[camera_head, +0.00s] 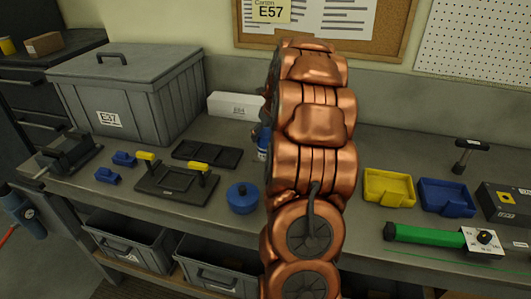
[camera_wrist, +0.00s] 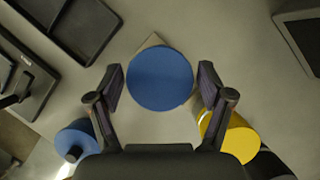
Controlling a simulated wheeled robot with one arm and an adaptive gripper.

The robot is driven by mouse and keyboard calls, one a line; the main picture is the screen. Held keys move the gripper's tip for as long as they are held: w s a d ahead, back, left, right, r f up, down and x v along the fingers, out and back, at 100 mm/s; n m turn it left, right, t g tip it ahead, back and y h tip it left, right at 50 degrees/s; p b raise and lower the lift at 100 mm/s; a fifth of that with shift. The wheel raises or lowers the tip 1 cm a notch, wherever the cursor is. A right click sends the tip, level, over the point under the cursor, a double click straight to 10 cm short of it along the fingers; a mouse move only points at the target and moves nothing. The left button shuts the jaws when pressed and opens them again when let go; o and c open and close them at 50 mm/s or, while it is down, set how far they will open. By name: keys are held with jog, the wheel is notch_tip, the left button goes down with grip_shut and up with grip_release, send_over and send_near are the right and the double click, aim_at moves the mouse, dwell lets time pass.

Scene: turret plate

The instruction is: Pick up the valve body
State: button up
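In the wrist view a round blue top (camera_wrist: 160,78) lies between the two fingers of my gripper (camera_wrist: 161,84). It may be the valve body; the frames do not settle this. A tan corner shows from under its far edge. My gripper is open, with a narrow gap on each side of the blue top. Its height above the thing is hard to tell. In the head view my copper-coloured arm hides the gripper, and only a blue and white sliver (camera_head: 262,143) shows beside the arm.
A blue knobbed pot (camera_head: 242,198) stands near the front edge, and a yellow cylinder (camera_wrist: 236,140) stands close to the right finger. A black divided tray (camera_head: 206,153) and a clamp fixture (camera_head: 177,184) lie left. Yellow (camera_head: 388,188) and blue (camera_head: 446,196) bins stand right.

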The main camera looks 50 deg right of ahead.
grip_shut()
dwell(0.4)
